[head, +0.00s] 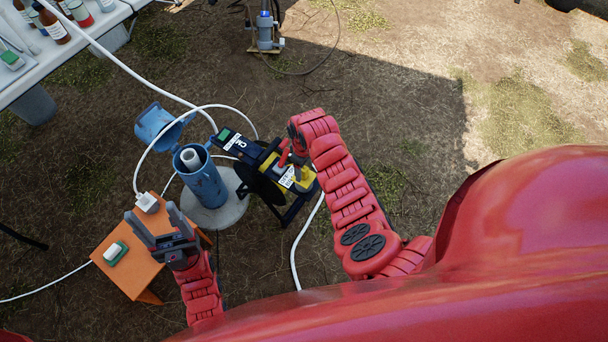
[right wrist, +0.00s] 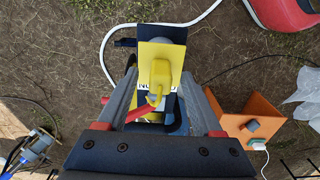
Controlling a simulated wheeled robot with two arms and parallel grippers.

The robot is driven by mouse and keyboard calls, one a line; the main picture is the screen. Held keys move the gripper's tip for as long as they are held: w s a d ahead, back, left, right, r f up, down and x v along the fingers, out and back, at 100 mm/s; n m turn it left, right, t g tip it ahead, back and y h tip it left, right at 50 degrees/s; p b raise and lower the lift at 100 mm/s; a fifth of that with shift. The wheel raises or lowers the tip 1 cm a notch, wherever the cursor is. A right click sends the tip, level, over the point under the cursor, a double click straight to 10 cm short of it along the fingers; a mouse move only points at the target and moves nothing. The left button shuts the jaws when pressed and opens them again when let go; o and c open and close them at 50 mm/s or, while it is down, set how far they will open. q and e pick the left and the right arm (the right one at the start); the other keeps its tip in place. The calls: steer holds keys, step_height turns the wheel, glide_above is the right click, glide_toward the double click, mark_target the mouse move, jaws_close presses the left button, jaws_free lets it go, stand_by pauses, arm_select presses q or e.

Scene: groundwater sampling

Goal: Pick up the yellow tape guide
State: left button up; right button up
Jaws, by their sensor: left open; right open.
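The yellow tape guide (right wrist: 160,74) shows in the right wrist view. It lies between the two fingers of my right gripper (right wrist: 158,98), which is open; I cannot tell if either finger touches it. In the head view my right gripper (head: 290,153) is over the dark cable reel, and its fingers are largely hidden; yellow parts of the reel (head: 306,182) show beside a white label. My left gripper (head: 157,219) is open and empty above the orange table's edge.
A blue well pipe (head: 203,184) with a raised lid (head: 160,124) stands on a round concrete pad (head: 222,215), left of the reel. The orange table (head: 128,270) holds a green-and-white item (head: 115,253). White hose loops around the well. A white table with bottles stands upper left.

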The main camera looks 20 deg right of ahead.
steer(key=shift+f, duration=0.55)
jaws_close()
steer(key=shift+r, duration=0.15)
